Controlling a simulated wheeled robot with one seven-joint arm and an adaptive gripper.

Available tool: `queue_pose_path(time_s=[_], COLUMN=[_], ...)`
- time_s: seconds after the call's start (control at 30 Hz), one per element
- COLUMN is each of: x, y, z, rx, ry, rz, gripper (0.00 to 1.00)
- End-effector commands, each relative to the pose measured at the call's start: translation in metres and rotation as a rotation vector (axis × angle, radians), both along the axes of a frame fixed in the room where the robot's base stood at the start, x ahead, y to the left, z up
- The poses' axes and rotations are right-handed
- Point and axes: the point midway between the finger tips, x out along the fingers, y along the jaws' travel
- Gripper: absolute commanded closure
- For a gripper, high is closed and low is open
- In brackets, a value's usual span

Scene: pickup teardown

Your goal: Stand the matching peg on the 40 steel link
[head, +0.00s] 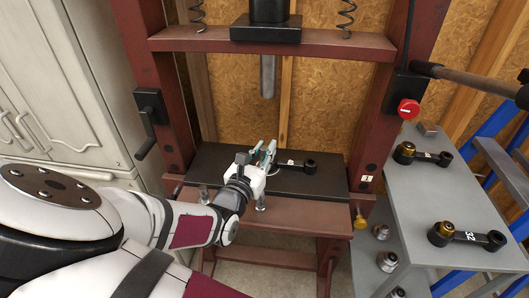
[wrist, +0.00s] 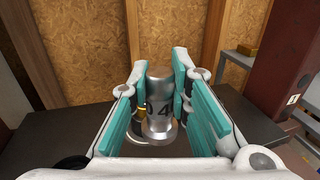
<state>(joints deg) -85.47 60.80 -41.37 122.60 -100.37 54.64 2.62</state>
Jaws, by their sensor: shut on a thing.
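My gripper (head: 266,158) is over the press's black bed, its teal pads closed on the sides of a silver steel peg. In the wrist view the peg (wrist: 160,100) stands upright between the pads, with a narrower top, dark digits that look like "04" and a wide lower flange. A dark link (head: 308,166) lies on the bed beside my gripper, a ring at its right end and a small unreadable white mark on its arm. My gripper hides its other end. Whether the peg's base touches anything below cannot be told.
The press ram (head: 268,76) hangs above the bed, between red uprights (head: 394,110). A grey stand (head: 430,205) at right holds a link marked 32 (head: 468,236) and another brass-ringed link (head: 421,154). Several silver pegs (head: 387,262) are on its lower level. The bed's left part is clear.

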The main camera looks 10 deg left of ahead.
Motion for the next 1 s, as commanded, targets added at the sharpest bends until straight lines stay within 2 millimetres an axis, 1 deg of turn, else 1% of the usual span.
queue_pose_path(time_s=[0.1, 1.0], x=[0.01, 0.074], y=[0.0, -0.003], z=[-0.002, -0.009], rx=[0.002, 0.002], ry=[-0.002, -0.002], rz=[-0.001, -0.002], gripper=[1.0, 1.0])
